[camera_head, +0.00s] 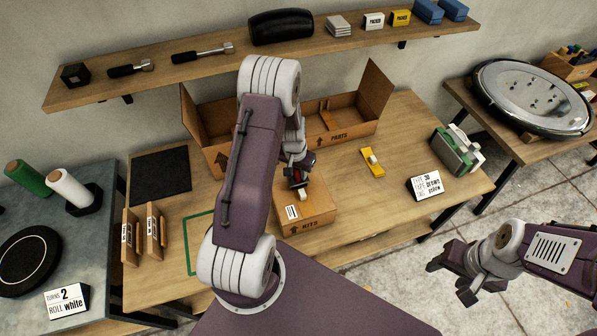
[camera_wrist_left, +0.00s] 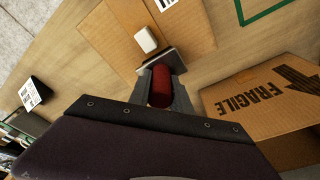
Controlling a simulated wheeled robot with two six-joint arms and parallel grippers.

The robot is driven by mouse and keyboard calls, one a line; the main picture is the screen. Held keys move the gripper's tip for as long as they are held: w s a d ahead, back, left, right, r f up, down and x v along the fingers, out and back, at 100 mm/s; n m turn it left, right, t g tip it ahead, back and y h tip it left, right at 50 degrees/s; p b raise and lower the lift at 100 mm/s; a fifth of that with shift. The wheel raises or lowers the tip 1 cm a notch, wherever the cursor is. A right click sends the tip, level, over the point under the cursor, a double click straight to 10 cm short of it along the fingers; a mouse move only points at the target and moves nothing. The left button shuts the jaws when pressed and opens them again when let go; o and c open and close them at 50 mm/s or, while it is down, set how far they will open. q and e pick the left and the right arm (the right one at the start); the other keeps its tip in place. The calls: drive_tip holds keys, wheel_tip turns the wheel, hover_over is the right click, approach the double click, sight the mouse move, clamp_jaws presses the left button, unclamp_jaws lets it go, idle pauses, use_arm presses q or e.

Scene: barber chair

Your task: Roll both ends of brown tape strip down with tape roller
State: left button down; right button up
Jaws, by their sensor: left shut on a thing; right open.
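The tape roller has a red handle (camera_wrist_left: 161,85) and a white roller head (camera_wrist_left: 146,40); in the head view the white head (camera_head: 302,194) shows over the closed cardboard box marked KITS (camera_head: 318,213). My left gripper (camera_wrist_left: 160,92) is shut on the red handle, above the box. The roller head is over or on the box top; I cannot tell if it touches. My right gripper (camera_head: 451,281) is open and empty, off the table's right front.
An open PARTS box (camera_head: 340,127) stands behind the KITS box. A yellow tool (camera_head: 372,162), a sign card (camera_head: 425,186) and a green-white dispenser (camera_head: 457,150) are to the right. Small brown upright pieces (camera_head: 130,237) and a black mat (camera_head: 161,176) lie left.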

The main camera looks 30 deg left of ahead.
idle(0.7)
use_arm(q)
drive_tip(key=shift+w+a, duration=0.55)
drive_tip(key=shift+a, duration=0.1)
drive_tip(key=shift+w+a+f, duration=0.1)
drive_tip(key=shift+w+a, duration=0.1)
drive_tip(key=shift+a, duration=0.05)
drive_tip(key=shift+r, duration=0.25)
wheel_tip(320, 180, up, 6)
drive_tip(key=p, duration=0.4)
drive_tip(key=shift+f, duration=0.2)
